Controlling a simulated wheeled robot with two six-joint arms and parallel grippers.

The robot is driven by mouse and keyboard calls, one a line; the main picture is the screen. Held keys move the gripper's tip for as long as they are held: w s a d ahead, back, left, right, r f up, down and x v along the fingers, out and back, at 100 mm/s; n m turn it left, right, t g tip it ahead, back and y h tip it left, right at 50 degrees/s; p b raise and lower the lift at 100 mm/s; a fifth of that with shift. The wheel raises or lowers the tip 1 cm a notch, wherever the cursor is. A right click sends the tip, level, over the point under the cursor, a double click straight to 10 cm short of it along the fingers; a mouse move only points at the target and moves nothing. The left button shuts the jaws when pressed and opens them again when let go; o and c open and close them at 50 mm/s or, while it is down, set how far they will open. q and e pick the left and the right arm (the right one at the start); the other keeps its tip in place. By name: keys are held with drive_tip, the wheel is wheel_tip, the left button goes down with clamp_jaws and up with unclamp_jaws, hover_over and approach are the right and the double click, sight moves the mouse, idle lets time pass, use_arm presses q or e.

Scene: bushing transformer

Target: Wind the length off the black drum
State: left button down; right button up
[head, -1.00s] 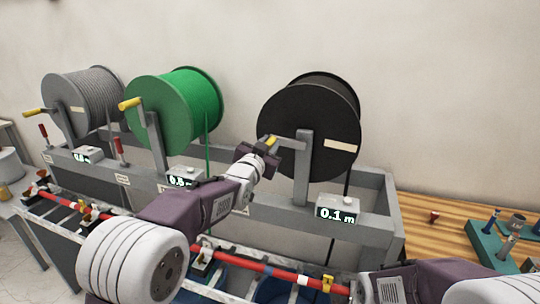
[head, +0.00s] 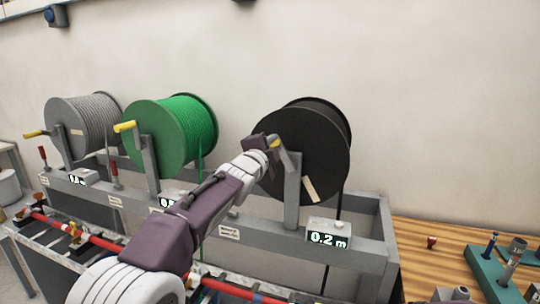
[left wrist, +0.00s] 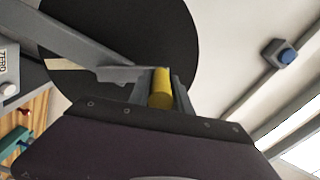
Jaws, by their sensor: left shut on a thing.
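The black drum (head: 325,150) stands on the right of the rack, with its cable hanging down behind the counter. Its grey crank arm ends in a yellow handle (left wrist: 161,88), seen in the left wrist view. My left gripper (head: 272,143) is shut on that yellow handle, at the upper left of the drum's face. The small counter (head: 328,234) below the drum reads 0.2 m. The right gripper is not seen.
A green drum (head: 165,140) and a grey drum (head: 75,130) stand to the left, each with a yellow-handled crank. A red bar (head: 100,242) runs along the front. A wooden bench (head: 420,240) with a teal block (head: 495,272) is at the right.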

use_arm(q)
drive_tip(key=shift+s+d+r+m+b, duration=0.25)
drive_tip(key=shift+d+r+m+b, duration=0.2)
drive_tip(key=shift+d+m, duration=0.45)
drive_tip(key=shift+s+d+r+m+b, duration=0.15)
drive_tip(key=shift+d+m, duration=0.1)
drive_tip(key=shift+m, duration=0.25)
drive_tip(key=shift+s+d+r+m+b, duration=0.1)
drive_tip(key=shift+d+m+b, duration=0.1)
drive_tip(key=shift+m, duration=0.3)
drive_tip(key=c, duration=1.2)
unclamp_jaws()
drive_tip(key=shift+d+f, duration=0.1)
drive_tip(key=shift+d, duration=0.05)
drive_tip(key=shift+s+f, duration=0.1)
drive_tip(key=shift+s+a+f+b, duration=0.1)
drive_tip(key=shift+s+a+b, duration=0.1)
drive_tip(key=shift+s+b, duration=0.15)
drive_tip(key=b+v, duration=0.1)
drive_tip(key=v, duration=0.3)
drive_tip(key=b+v, duration=0.1)
drive_tip(key=v, duration=0.3)
drive_tip(key=shift+s+r+b, duration=0.1)
drive_tip(key=shift+r+b, duration=0.15)
drive_tip(key=shift+b, duration=0.15)
